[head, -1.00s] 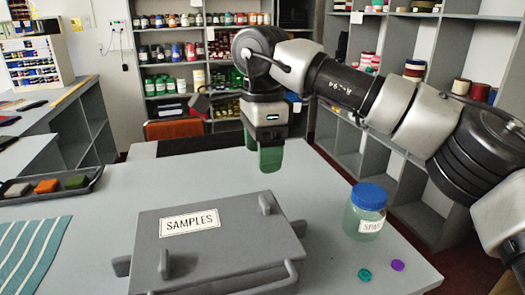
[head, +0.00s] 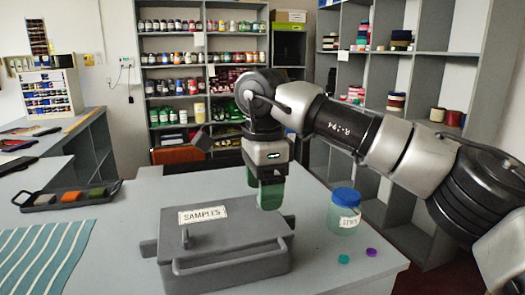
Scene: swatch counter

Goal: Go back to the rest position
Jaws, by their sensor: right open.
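My right gripper (head: 261,187) has green fingers that point down. It is open and empty above the far right part of the counter (head: 120,240), behind the grey SAMPLES box. Its arm comes in from the right. The grey box (head: 225,250) is closed, with a lid labelled SAMPLES. My left gripper is not in the head view.
A glass jar with a blue lid (head: 345,196) stands right of the box. A teal disc (head: 343,259) and a purple disc (head: 371,252) lie near it. A dark tray (head: 98,194) holds coloured blocks, and a striped cloth (head: 40,255) lies at left.

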